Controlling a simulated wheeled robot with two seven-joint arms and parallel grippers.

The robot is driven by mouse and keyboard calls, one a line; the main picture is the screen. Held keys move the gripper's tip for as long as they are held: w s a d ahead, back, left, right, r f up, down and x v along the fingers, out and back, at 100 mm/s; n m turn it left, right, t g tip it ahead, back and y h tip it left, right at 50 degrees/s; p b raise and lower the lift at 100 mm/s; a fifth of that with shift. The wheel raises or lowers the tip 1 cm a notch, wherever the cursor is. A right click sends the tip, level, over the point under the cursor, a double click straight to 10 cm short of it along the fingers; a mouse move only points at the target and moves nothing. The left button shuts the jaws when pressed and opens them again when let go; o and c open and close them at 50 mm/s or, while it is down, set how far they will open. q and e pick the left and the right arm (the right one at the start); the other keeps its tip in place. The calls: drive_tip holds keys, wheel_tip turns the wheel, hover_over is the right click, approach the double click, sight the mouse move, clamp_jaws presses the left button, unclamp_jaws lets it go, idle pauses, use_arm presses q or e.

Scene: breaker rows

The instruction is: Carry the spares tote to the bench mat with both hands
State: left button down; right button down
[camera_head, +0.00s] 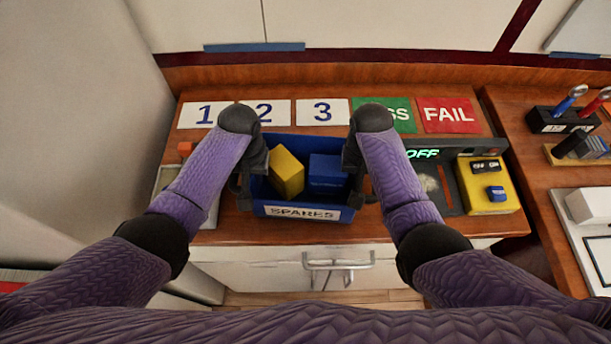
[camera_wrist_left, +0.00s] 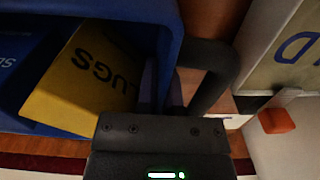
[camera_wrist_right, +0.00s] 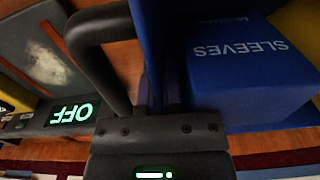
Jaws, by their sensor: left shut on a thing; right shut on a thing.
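The blue spares tote (camera_head: 268,212), labelled SPARES, is on or just above the wooden bench, below the number 3 card; any gap under it cannot be told. It holds a yellow box (camera_head: 286,172), marked LUGS in the left wrist view (camera_wrist_left: 85,72), and a blue box (camera_head: 326,174), marked SLEEVES in the right wrist view (camera_wrist_right: 245,70). My left gripper (camera_head: 257,165) is shut on the tote's left side by its dark handle (camera_wrist_left: 218,75). My right gripper (camera_head: 351,163) is shut on the right side by the other handle (camera_wrist_right: 92,50). The bench mat cannot be identified with certainty.
Number cards (camera_head: 205,115), a green card (camera_head: 400,116) and a red FAIL card (camera_head: 449,115) line the back. A dark device reading OFF (camera_head: 422,154) and a yellow tray (camera_head: 487,204) stand close right. Another wooden surface (camera_head: 545,185) lies further right, across a gap.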

use_arm(q)
drive_tip(key=shift+r, duration=0.1)
use_arm(e)
drive_tip(key=shift+r, duration=0.1)
idle(0.6)
